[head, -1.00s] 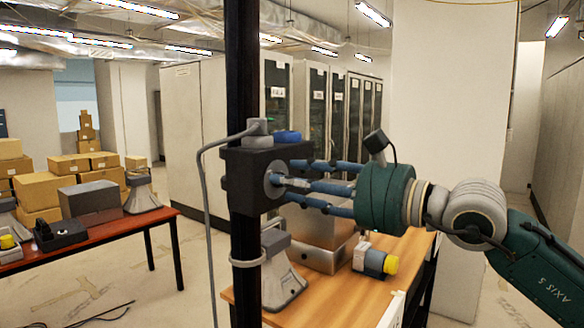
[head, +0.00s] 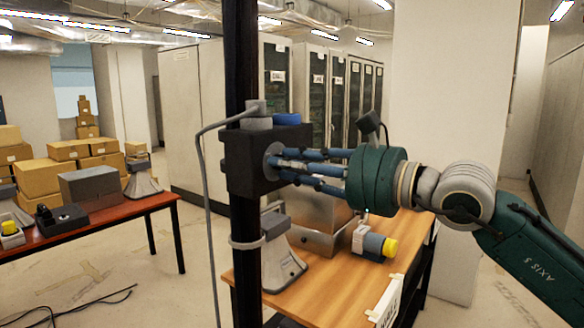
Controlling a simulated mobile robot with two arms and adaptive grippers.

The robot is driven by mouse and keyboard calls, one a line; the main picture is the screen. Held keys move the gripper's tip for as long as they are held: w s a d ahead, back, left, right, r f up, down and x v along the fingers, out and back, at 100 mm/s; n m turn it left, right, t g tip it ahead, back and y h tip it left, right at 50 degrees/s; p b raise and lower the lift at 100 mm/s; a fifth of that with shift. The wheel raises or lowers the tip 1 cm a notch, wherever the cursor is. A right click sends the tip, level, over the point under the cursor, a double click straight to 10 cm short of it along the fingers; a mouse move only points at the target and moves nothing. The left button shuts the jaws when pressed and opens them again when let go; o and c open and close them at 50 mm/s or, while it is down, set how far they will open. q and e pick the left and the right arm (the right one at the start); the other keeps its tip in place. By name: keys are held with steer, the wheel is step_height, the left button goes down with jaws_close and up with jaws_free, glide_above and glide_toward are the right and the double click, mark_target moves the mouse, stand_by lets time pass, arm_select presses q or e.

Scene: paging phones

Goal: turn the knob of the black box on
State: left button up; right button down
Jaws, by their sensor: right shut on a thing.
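The black box (head: 243,163) is fixed to a dark upright pole. On its right side is a round grey plate (head: 272,163), where its knob sits, mostly hidden by my fingers. My right gripper (head: 285,166) comes in from the right, its blue fingers shut on the knob. A grey fitting (head: 257,112) and a blue cap (head: 287,119) are on top of the box. My left gripper is not in view.
A wooden table (head: 320,265) below holds a metal case (head: 322,215), a grey pedestal (head: 283,262) and a yellow-ended device (head: 376,244). A grey cable (head: 203,190) runs beside the pole (head: 243,70). A red-brown table (head: 120,212) stands at left.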

steer(key=m+b, duration=0.8)
steer(key=m, duration=0.1)
steer(key=r+m+b, duration=0.1)
steer(key=m+b, duration=0.3)
steer(key=shift+w+d, duration=0.2)
steer(key=shift+d, duration=0.15)
steer(key=shift+m+b, duration=1.15)
steer(key=shift+m, duration=0.95)
steer(key=c, duration=1.5)
jaws_free()
steer(key=shift+w, duration=0.1)
steer(key=shift+c, duration=0.2)
steer(key=shift+w+f, duration=0.15)
steer(key=shift+f, duration=0.1)
